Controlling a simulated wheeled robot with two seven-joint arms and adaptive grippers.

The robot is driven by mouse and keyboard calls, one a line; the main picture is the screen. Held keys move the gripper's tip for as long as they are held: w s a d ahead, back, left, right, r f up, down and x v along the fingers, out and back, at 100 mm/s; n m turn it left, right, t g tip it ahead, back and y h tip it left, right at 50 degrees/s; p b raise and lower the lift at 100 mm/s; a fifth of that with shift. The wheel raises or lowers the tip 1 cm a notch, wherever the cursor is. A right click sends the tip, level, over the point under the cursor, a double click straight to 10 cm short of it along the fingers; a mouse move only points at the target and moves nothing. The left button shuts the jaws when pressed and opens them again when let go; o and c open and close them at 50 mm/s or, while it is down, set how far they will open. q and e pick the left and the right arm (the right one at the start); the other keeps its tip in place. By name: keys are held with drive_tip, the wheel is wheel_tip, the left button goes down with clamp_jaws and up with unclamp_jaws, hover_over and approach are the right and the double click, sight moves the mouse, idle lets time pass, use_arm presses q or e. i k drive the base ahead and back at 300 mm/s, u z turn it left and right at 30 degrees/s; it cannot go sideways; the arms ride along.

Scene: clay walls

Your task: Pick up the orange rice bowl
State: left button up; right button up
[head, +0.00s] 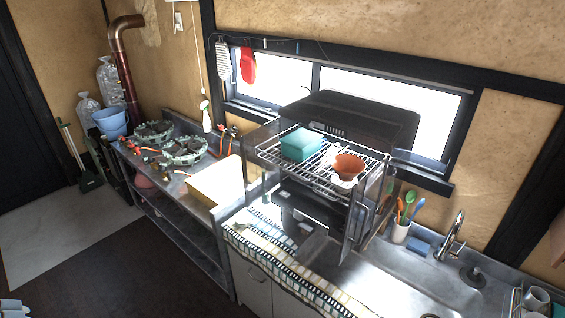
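The orange rice bowl (349,165) sits on the upper wire shelf (309,179) of a metal rack on the counter. It stands at the right part of the shelf, on or right against a white item (345,183) whose shape I cannot make out. A teal box-like container (301,144) is to its left on the same shelf. Neither of my grippers shows in the head view.
A black appliance (350,120) stands behind the rack by the window. A utensil holder (400,232), faucet (455,238) and sink (420,275) are to the right. Gas burners (184,151) and a pale yellow block (218,183) are left. The dark floor (110,270) in front is clear.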

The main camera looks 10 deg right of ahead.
sight(347, 167)
drive_tip(key=z, duration=0.1)
drive_tip(key=k, duration=0.45)
drive_tip(key=u, duration=0.7)
drive_tip(key=i, duration=2.75)
drive_tip(key=z, duration=2.1)
